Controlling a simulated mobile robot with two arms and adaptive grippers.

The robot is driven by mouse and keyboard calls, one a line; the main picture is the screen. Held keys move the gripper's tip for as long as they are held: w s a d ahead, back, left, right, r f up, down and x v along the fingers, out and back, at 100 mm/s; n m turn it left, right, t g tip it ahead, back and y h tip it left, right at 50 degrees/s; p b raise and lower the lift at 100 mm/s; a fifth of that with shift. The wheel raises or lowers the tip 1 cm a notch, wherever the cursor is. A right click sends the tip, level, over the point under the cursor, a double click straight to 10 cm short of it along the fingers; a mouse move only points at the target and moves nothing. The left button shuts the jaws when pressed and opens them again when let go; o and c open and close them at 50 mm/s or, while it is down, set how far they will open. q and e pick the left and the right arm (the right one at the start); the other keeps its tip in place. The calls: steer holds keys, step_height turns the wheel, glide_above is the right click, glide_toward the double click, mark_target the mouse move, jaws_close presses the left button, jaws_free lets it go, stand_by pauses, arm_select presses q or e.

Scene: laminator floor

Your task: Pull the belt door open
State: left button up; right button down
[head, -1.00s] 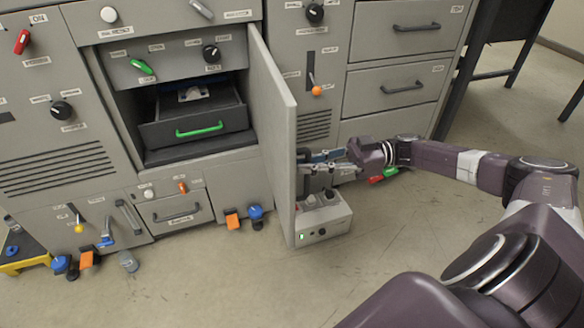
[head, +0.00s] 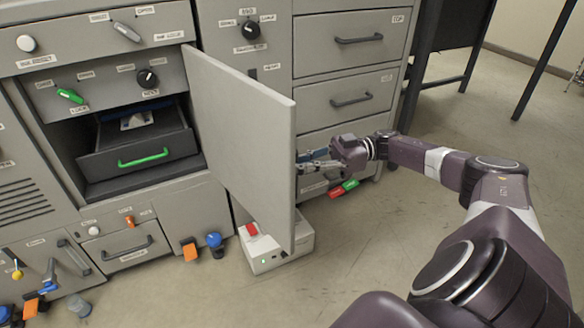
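The belt door (head: 240,125) is a flat grey panel standing open, swung out to the right of the compartment with its inner face toward me. Its outer face and any handle on it are hidden. My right gripper (head: 306,161) is at the door's free edge, on its outer side. Its fingers point left at the panel, and their tips are partly hidden behind the edge. I cannot tell whether they grip or touch the door. My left gripper is not in view.
The open compartment holds a dark drawer (head: 110,160) with a green handle. A small grey box (head: 260,250) with a red switch sits on the floor below the door. Red and green pieces (head: 343,188) show beneath my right gripper. Clear floor lies in front and right.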

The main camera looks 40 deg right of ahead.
steer(key=c, duration=2)
jaws_free()
steer(key=shift+v, duration=3.8)
steer(key=shift+d, duration=0.1)
